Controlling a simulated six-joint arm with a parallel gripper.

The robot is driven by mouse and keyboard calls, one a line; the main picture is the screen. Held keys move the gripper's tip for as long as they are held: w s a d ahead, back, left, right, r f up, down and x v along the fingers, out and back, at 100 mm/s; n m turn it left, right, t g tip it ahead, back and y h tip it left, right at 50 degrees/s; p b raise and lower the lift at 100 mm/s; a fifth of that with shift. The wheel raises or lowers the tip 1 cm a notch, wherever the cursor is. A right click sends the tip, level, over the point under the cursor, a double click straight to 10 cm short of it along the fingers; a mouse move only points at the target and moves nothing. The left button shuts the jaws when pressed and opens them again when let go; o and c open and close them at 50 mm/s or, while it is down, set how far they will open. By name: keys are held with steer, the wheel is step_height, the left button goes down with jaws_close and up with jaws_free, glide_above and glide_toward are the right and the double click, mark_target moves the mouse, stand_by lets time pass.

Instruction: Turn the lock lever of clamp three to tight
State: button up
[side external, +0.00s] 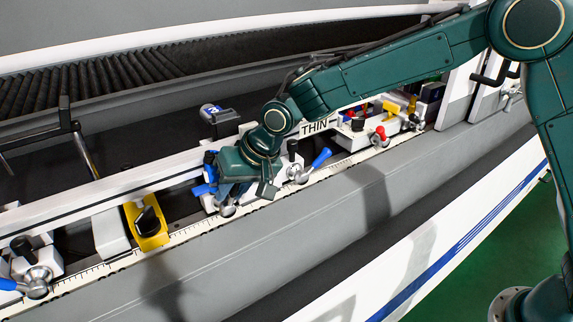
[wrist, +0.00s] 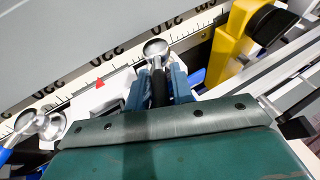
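My gripper (side external: 245,178) is low over a clamp on the white ruled rail. In the wrist view, my gripper's two blue-grey fingers (wrist: 159,80) stand either side of a dark bar that runs to a silver lever hub (wrist: 156,48). This hub also shows just below my gripper in the side view (side external: 228,208). The fingers lie close to the bar; whether they press on it is unclear. My gripper hides most of this clamp and its lever. No clamp number is readable.
A neighbouring clamp has a blue-handled lever (side external: 320,158). A yellow block with a black knob (side external: 149,222) sits to the left, also in the wrist view (wrist: 232,40). The grey front ledge (side external: 310,220) is clear.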

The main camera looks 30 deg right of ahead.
jaws_close()
steer(key=shift+a+r+h, duration=0.1)
steer(key=shift+a+h, duration=0.1)
steer(key=shift+h, duration=0.1)
steer(key=shift+a+r+n+h, duration=0.15)
steer(key=shift+a+h, duration=0.15)
steer(key=shift+h, duration=0.3)
steer(key=shift+a+f+n+h, duration=0.1)
steer(key=shift+a+h, duration=0.15)
steer(key=shift+h, duration=0.35)
steer(key=shift+a+r+n+h, duration=0.15)
steer(key=shift+a+h, duration=0.15)
steer(key=shift+h, duration=0.3)
steer(key=shift+a+f+n+h, duration=0.15)
steer(key=shift+a+h, duration=0.15)
steer(key=shift+h, duration=0.4)
steer(key=shift+a+f+n+h, duration=0.15)
steer(key=shift+a+h, duration=0.1)
steer(key=shift+h, duration=0.45)
steer(key=shift+a+h, duration=0.25)
steer(key=shift+h, duration=0.55)
jaws_free()
